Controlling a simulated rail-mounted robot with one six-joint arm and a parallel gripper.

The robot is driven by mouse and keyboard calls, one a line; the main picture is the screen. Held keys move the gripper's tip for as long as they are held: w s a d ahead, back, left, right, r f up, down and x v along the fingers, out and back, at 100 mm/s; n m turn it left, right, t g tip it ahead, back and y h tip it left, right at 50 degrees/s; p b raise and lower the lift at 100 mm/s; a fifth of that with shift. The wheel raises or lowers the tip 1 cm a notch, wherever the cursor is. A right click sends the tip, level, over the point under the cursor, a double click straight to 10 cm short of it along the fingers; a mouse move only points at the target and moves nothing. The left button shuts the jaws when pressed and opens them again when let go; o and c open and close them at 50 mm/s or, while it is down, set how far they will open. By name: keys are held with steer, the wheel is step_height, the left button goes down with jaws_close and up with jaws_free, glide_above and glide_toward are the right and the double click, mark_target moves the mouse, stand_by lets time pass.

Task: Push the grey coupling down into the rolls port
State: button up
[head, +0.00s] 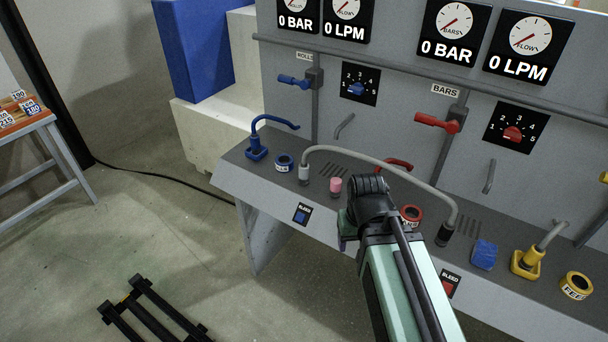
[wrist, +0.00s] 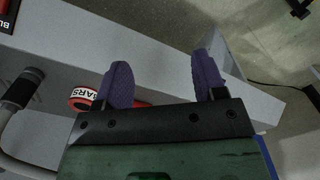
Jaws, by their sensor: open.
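A grey hose (head: 375,159) arches over the console's bench. Its left end is a light grey coupling (head: 304,174) standing upright just right of a blue ring port (head: 284,162), which I take to be the rolls port; its label is too small to be sure. The hose's right end is a dark coupling (head: 445,235), also in the wrist view (wrist: 20,90). My gripper (wrist: 163,80) is open, with two purple fingers apart and nothing between them. It is near the bench's front edge; in the head view my arm hides its fingertips.
A red BARS ring (wrist: 84,98) lies near my left finger. A pink cylinder (head: 336,187), a blue hose fitting (head: 256,152), a blue block (head: 484,255) and a yellow fitting (head: 527,262) also stand on the bench. Levers (head: 438,122) project from the panel. Floor in front is mostly free.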

steer(key=shift+r, duration=0.1)
steer(key=n+t+p, duration=0.1)
steer(key=t+p, duration=0.3)
steer(key=t, duration=0.1)
glide_toward(304, 165)
steer(key=f, duration=0.2)
steer(key=shift+y, duration=0.3)
steer(key=b+x, duration=0.4)
steer(key=x, duration=0.1)
steer(key=shift+w+d+b, duration=0.15)
steer(key=shift+b, duration=0.25)
steer(key=shift+g, duration=0.3)
steer(key=b+x, duration=0.5)
steer(key=x, duration=0.1)
steer(key=shift+w+r, duration=0.1)
steer(key=shift+w, duration=0.1)
steer(key=shift+d+r, duration=0.1)
steer(key=shift+r, duration=0.15)
steer(key=shift+c, duration=0.2)
steer(key=c, duration=1.1)
steer(key=shift+r, duration=0.1)
